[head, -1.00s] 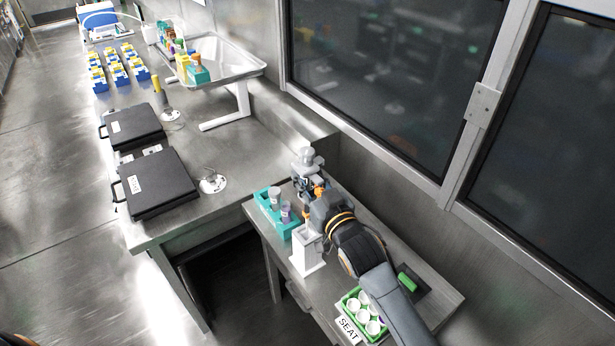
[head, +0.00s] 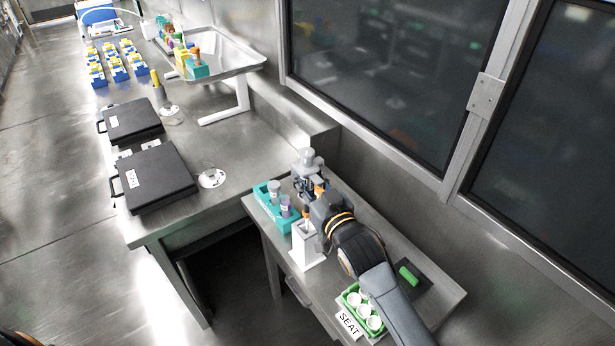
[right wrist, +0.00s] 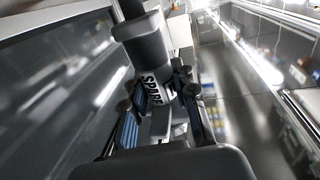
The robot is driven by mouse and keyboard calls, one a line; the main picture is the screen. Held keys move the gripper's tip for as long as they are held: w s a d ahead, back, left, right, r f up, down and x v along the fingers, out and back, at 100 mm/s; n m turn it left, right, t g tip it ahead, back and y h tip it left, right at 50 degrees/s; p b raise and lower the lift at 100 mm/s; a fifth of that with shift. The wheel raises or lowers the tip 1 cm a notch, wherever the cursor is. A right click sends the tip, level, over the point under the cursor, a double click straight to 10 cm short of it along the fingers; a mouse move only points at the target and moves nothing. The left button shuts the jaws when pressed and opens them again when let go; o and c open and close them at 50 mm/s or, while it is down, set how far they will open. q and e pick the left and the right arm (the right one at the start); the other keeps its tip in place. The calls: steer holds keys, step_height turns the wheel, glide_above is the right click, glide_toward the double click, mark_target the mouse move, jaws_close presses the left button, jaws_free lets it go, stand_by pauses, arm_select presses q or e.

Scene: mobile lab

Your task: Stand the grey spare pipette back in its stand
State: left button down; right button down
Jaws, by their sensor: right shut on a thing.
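The grey spare pipette (head: 306,159) is upright, or nearly so, over the near side table in the head view. My right gripper (head: 308,186) is shut on it. In the right wrist view the pipette (right wrist: 148,55) with its "SPARE" label lies between the fingers of my right gripper (right wrist: 160,100). Its lower end is hidden. A round white stand base (head: 212,178) with a thin clear post, holding nothing, is on the long bench, left of the gripper. My left gripper is out of view.
A white upright holder (head: 306,246) and a teal rack (head: 262,196) with tubes are close to the gripper. Black cases (head: 155,180) lie left of the round base. A yellow pipette (head: 157,82) stands farther back. A green rack (head: 350,297) is near my forearm.

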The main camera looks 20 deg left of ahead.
steer(key=shift+f+b, duration=4.05)
steer(key=shift+f, duration=1.6)
steer(key=c, duration=1)
jaws_free()
steer(key=shift+f, duration=0.1)
steer(key=v, duration=1.2)
